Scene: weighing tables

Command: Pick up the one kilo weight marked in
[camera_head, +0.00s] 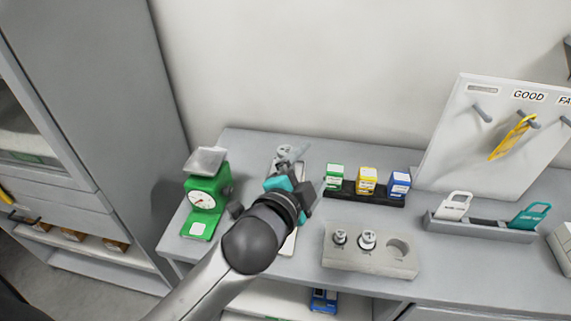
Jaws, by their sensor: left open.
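A silver metal weight (285,153) with a knob stands on a pale tray (289,244) near the back of the table, just beyond my left gripper (298,178). My left gripper is open, and its arm comes up from the bottom across the tray, covering much of it. I see no clear contact between the fingers and this weight. Two smaller silver weights, one at the left (340,237) and one in the middle (367,239), sit in a grey block (345,263). The round hole at the block's right is empty. Any markings on the weights are too small to read. My right gripper is out of view.
A green scale (203,204) stands left of the tray. Green, yellow and blue boxes (367,180) stand in a black rack behind the block. A grey holder (480,231) with white and teal tags and a pegboard (487,140) are at the right.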

